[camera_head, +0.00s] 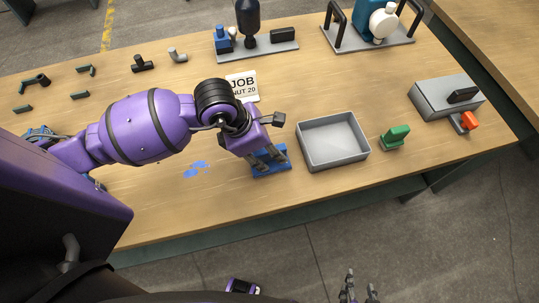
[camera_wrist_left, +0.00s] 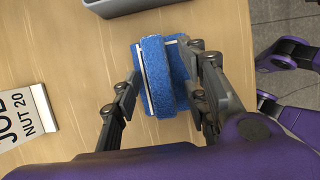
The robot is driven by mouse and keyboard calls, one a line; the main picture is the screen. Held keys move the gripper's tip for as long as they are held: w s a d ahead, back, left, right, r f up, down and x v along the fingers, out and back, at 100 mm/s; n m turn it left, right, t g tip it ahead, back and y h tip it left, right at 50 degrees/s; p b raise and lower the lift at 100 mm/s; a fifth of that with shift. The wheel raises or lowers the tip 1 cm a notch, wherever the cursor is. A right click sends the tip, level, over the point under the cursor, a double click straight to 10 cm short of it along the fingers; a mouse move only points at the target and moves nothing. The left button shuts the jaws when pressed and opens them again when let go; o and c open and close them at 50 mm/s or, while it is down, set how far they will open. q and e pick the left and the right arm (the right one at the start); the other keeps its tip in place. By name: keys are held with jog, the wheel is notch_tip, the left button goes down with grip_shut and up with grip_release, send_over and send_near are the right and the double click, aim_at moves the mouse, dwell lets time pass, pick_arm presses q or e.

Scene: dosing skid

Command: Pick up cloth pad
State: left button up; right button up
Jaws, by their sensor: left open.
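The blue cloth pad (camera_head: 284,163) lies on the table left of the grey tray, with a light strip across it in the left wrist view (camera_wrist_left: 155,85). My left gripper (camera_head: 270,157) is right over the pad, pointing down. In the left wrist view its open fingers (camera_wrist_left: 160,68) stand on either side of the pad. Whether they touch it cannot be told. My right gripper (camera_head: 360,285) is low at the bottom of the head view, off the table, its fingers apart and empty.
A grey tray (camera_head: 335,163) stands just right of the pad. Blue spots (camera_head: 196,169) mark the table to its left. A JOB card (camera_head: 243,87) lies behind my left wrist. A green block (camera_head: 395,137) and a grey box (camera_head: 445,97) are further right. Small fittings (camera_head: 142,63) lie back left.

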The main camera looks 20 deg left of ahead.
pick_arm(q)
grip_shut()
jog(key=shift+r, duration=0.1)
